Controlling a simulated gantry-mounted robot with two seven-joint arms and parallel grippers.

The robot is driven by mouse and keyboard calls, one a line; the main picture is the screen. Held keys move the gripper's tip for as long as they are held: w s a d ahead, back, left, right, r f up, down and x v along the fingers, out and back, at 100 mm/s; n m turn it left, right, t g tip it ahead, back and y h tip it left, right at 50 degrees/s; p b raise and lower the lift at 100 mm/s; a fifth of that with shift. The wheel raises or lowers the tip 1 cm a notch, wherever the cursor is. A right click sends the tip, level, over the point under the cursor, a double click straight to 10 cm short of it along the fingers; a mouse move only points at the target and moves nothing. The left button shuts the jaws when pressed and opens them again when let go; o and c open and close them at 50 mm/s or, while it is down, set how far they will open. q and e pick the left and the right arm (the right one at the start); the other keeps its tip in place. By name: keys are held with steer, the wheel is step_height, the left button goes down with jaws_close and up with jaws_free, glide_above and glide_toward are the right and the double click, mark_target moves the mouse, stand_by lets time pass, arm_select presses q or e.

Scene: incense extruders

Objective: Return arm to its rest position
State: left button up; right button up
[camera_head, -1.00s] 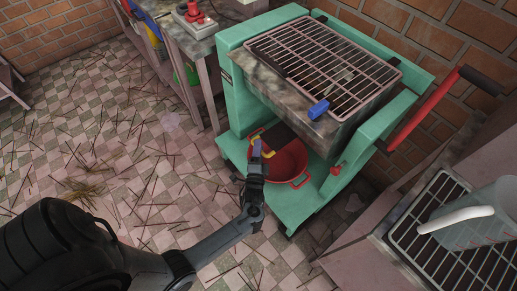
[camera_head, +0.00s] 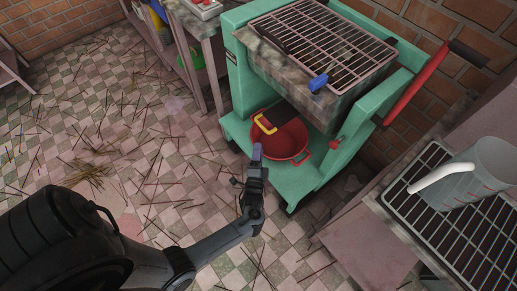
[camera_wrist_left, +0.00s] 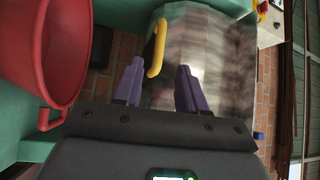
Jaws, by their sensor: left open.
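My left gripper (camera_head: 256,153) is in front of the teal machine, a little to the left of the red pot (camera_head: 283,140) in the head view. In the left wrist view its two purple fingertips (camera_wrist_left: 158,85) are spread apart with nothing between them. The red pot stands on the machine's lower shelf and also shows at the left of the wrist view (camera_wrist_left: 45,55). A yellow handle (camera_head: 264,124) shows at the pot's rim in the head view. It appears beyond the fingers in the wrist view (camera_wrist_left: 157,48). My right gripper is not in view.
The teal machine (camera_head: 240,85) carries a metal grate (camera_head: 320,40) with a blue-handled tool (camera_head: 318,82). A red lever (camera_head: 415,85) sticks out at right. Sticks litter the open tiled floor (camera_head: 120,150) at left.

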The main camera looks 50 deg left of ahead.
arm_select(q)
steer(key=s+a+r+m+h+p, duration=0.1)
steer(key=s+a+r+p, duration=0.2)
steer(key=s+r+p, duration=0.4)
steer(key=d+r+n+g+h+p, duration=0.1)
steer(key=d+r+n+h+p, duration=0.15)
steer(key=r+h+p, duration=0.5)
steer(key=s+d+r+n+g+h+p, duration=0.1)
steer(key=s+d+r+g+h+p, duration=0.3)
steer(key=d+r, duration=0.65)
steer(key=s+d+r+n+g, duration=0.2)
steer(key=s+n+g, duration=0.2)
steer(key=s+g, duration=0.4)
step_height(320, 180, up, 38)
steer(key=t+p, duration=0.2)
steer(key=p, duration=3.5)
step_height(320, 180, down, 74)
steer(key=b, duration=7.4)
steer(key=shift+s, duration=0.45)
